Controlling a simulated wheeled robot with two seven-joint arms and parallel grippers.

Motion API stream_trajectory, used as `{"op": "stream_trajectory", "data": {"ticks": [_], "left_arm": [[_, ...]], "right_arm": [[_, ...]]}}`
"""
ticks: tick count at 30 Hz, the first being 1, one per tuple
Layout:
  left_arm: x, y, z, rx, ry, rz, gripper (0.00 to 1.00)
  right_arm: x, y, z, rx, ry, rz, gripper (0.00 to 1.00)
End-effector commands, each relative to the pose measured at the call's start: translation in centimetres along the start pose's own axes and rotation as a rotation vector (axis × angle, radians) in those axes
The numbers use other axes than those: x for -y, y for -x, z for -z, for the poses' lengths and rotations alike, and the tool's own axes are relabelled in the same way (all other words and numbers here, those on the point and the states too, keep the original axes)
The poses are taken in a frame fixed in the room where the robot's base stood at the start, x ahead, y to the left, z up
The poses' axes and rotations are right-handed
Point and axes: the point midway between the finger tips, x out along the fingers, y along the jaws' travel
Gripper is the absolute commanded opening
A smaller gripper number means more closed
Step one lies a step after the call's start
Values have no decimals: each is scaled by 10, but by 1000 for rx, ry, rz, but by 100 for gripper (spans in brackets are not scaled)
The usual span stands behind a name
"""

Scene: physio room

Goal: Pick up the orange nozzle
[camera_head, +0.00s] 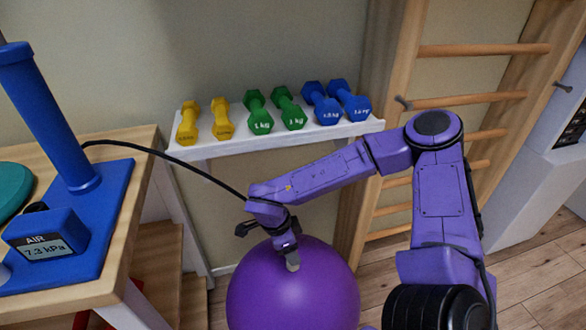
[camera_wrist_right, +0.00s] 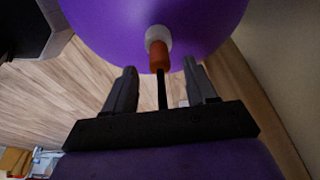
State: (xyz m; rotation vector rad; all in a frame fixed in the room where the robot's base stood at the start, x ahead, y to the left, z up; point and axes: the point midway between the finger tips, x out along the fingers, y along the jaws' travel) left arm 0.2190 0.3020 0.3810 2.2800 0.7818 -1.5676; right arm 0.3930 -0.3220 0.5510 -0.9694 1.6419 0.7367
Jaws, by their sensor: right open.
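The orange nozzle (camera_wrist_right: 158,56) shows in the right wrist view, at the end of a black hose (camera_wrist_right: 162,92). A white collar (camera_wrist_right: 157,36) is at its far end, against the purple ball (camera_wrist_right: 205,18). My right gripper (camera_wrist_right: 160,70) is open, with one finger on each side of the hose and the near end of the nozzle; a gap shows on both sides. In the head view the right gripper (camera_head: 290,258) is in front of the ball (camera_head: 300,298) and the nozzle is hidden. My left gripper is out of view.
A blue pump (camera_head: 45,115) with an AIR gauge (camera_head: 45,240) stands on a wooden table (camera_head: 120,150) at the left. The hose (camera_head: 165,155) runs from it to my right wrist. A white shelf (camera_head: 330,130) holds several dumbbells. Wall bars (camera_head: 485,50) stand at the right.

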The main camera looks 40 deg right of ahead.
Motion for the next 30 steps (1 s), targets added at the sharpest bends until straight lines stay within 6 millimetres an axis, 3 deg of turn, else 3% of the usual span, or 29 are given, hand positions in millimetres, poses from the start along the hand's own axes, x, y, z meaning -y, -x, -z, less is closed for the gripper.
{"op": "stream_trajectory", "data": {"ticks": [1,4,11,16,25,30], "left_arm": [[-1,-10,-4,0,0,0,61],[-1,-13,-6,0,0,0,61],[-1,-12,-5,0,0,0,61],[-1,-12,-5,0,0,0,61],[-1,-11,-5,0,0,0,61],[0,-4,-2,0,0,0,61]], "right_arm": [[-1,-17,-3,-1,1,-3,56],[-1,-31,-2,-1,0,-3,56],[0,-32,-1,0,0,1,56],[0,-32,-1,-1,0,0,1],[0,-31,-1,0,0,1,0],[1,-15,3,1,0,3,0]]}}
